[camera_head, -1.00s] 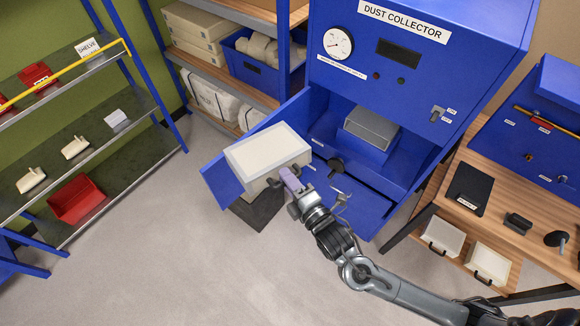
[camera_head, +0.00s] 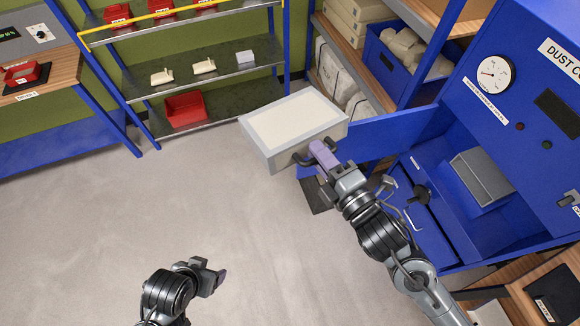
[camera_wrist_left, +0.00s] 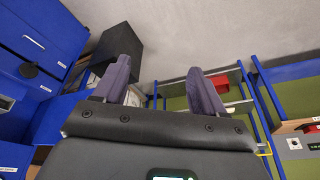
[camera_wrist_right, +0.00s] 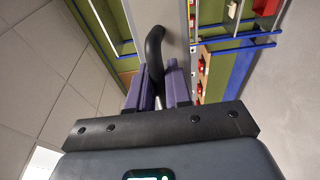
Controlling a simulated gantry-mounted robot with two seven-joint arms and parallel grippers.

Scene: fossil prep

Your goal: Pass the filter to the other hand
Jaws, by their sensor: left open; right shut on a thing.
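The filter (camera_head: 293,122) is a box with a grey frame and a cream top face, held in the air in the head view. My right gripper (camera_head: 321,155) is shut on its dark handle, on the side facing me. In the right wrist view the curved black handle (camera_wrist_right: 154,48) stands between the fingers. My left gripper (camera_head: 214,278) is open and empty at the lower middle of the head view, well apart from the filter. In the left wrist view its fingers (camera_wrist_left: 160,88) are spread with nothing between them.
The blue dust collector (camera_head: 540,110) stands at the right with its door (camera_head: 385,136) open behind the filter and a grey box (camera_head: 483,177) inside. Shelves (camera_head: 205,85) with red bins line the back. The floor (camera_head: 120,220) at left is clear.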

